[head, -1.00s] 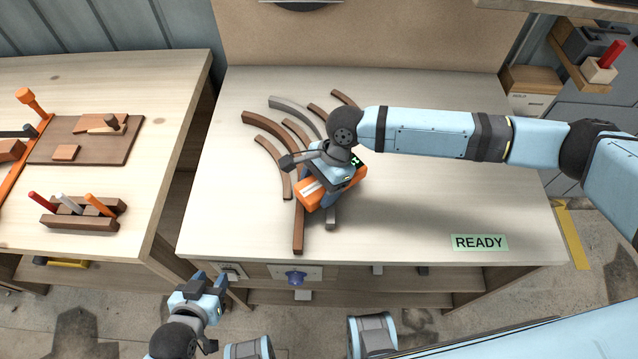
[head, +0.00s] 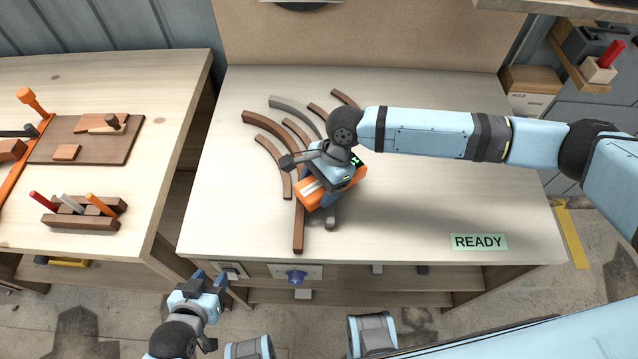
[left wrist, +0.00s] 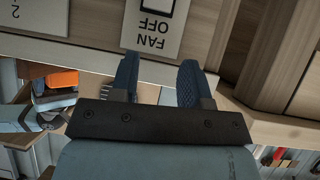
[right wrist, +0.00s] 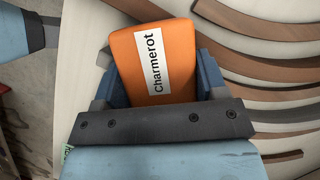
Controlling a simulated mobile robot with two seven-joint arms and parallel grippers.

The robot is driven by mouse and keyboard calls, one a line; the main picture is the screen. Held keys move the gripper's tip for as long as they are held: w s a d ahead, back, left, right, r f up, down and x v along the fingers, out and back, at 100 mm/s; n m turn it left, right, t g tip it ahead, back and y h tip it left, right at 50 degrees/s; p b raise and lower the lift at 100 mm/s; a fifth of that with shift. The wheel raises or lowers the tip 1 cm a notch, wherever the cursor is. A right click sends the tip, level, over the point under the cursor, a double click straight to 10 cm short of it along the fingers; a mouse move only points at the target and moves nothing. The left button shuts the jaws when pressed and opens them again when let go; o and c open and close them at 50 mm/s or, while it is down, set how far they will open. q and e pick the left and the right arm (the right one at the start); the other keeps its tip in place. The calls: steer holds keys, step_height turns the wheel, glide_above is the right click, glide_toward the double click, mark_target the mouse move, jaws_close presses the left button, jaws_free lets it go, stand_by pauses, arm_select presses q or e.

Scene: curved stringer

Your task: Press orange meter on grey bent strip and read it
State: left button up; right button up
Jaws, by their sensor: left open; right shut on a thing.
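The orange meter (head: 311,198) is on the large table, over the lower part of the grey bent strip (head: 292,105). The strip's far end and near end show; its middle is hidden under the meter and my arm. My right gripper (head: 328,184) is shut on the meter. In the right wrist view the meter (right wrist: 150,48), labelled Charmerot, sits between both fingers (right wrist: 155,75). A small dark display with green marks (head: 357,160) shows beside my wrist, too small to read. Whether the meter touches the strip is unclear. My left gripper (head: 209,279) is open and empty before the table's front edge.
Several brown bent strips (head: 265,126) lie around the grey one. A green READY sign (head: 479,242) is at the table's front right. In the left wrist view a FAN OFF switch plate (left wrist: 155,28) is close to my left fingers.

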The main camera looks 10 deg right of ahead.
mark_target(319, 183)
steer(key=shift+s+f, duration=0.15)
steer(key=shift+f, duration=0.05)
steer(key=shift+r+p, duration=0.85)
steer(key=shift+p, duration=0.2)
steer(key=shift+r+p, duration=0.65)
steer(key=shift+p, duration=0.25)
steer(key=shift+r+p, duration=0.45)
steer(key=shift+p, duration=0.15)
step_height(319, 183, up, 4)
steer(key=p, duration=0.5)
steer(key=shift+f, duration=0.2)
arm_select(q)
step_height(319, 183, up, 9)
steer(key=shift+s+a+m, duration=0.15)
steer(key=shift+s+m, duration=0.05)
steer(key=shift+m, duration=0.1)
arm_select(e)
steer(key=shift+f, duration=0.1)
arm_select(q)
steer(key=shift+s+f, duration=0.1)
steer(key=shift+f, duration=0.25)
steer(key=shift+r, duration=0.2)
